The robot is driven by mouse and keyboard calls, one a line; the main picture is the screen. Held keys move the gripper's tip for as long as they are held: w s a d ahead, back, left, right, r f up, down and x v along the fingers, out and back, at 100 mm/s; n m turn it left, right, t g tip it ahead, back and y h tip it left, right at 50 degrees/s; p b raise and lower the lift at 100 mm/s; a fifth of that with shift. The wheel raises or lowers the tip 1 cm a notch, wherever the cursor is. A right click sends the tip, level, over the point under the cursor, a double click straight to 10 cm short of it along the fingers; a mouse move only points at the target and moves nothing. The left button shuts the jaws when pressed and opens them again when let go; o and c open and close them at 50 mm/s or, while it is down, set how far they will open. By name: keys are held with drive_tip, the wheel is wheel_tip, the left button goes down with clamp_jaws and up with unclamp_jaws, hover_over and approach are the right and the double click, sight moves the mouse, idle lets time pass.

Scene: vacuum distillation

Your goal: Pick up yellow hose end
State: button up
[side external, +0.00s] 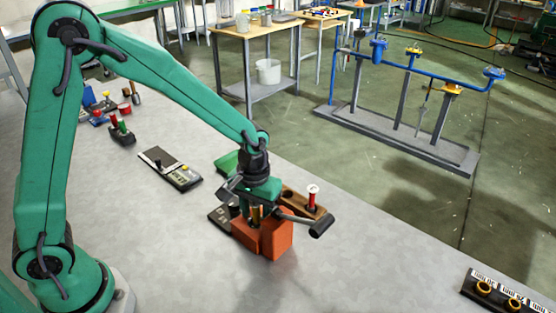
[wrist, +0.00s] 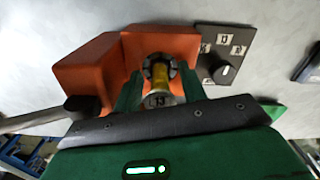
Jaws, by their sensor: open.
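The yellow hose end (wrist: 159,82) is a short yellow cylinder with a dark ring at its far end, in the middle of the wrist view. A pale piece marked 13 is at its near end. My gripper (wrist: 160,88) has its two green fingers on either side of it, open; I cannot tell whether they touch it. In the side view my gripper (side external: 256,212) points down over an orange-red block (side external: 277,238), and the hose end is mostly hidden by the fingers. The block also shows behind the hose end in the wrist view (wrist: 92,68).
A dark dial panel (wrist: 226,52) lies close beside the block. A wooden holder (side external: 296,198) with a red-and-white piece (side external: 313,196) stands just behind my gripper. A meter panel (side external: 170,169) lies to the left.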

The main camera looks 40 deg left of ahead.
drive_tip(key=shift+c, duration=0.4)
clamp_jaws()
drive_tip(key=shift+r, duration=0.2)
drive_tip(key=shift+r, duration=4.85)
